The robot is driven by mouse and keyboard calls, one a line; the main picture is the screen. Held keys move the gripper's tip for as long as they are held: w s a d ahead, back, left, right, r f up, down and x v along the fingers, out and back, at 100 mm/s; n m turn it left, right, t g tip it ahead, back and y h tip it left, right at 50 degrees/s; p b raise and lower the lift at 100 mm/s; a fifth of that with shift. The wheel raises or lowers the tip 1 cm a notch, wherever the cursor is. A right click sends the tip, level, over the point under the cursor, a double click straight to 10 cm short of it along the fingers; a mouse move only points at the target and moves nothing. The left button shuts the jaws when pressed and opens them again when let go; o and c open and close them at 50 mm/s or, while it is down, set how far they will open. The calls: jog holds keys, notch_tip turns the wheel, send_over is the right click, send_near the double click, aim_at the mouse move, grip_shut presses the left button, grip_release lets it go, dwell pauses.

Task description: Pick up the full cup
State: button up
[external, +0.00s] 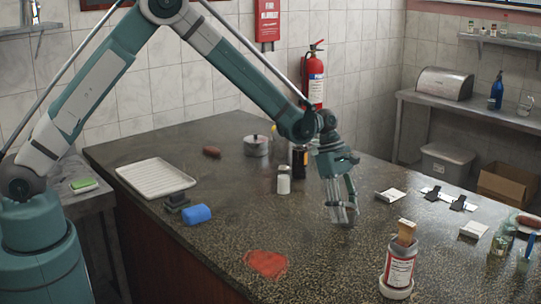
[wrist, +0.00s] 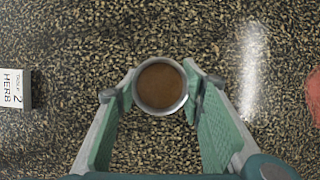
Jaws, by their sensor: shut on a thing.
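The full cup (wrist: 160,87) is a small round grey cup with brown liquid, seen from above in the wrist view. My gripper (external: 343,211) points down over the dark speckled counter. Its two green-padded fingers are shut on the cup, one on each side, as the wrist view shows. In the external view the fingers largely hide the cup. The cup looks upright. I cannot tell whether its base touches the counter.
A label block reading "TABLE 2 HERB" (wrist: 14,90) is left in the wrist view. A red patch (external: 266,264) lies on the counter (external: 220,235). A jar with a wooden-handled tool (external: 399,270) stands at front right. A white tray (external: 155,176) and blue cylinder (external: 197,214) are at left.

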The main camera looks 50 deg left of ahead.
notch_tip(320, 180, up, 10)
jog(key=shift+f+b, duration=0.15)
jog(key=shift+b, duration=0.15)
dwell(0.3)
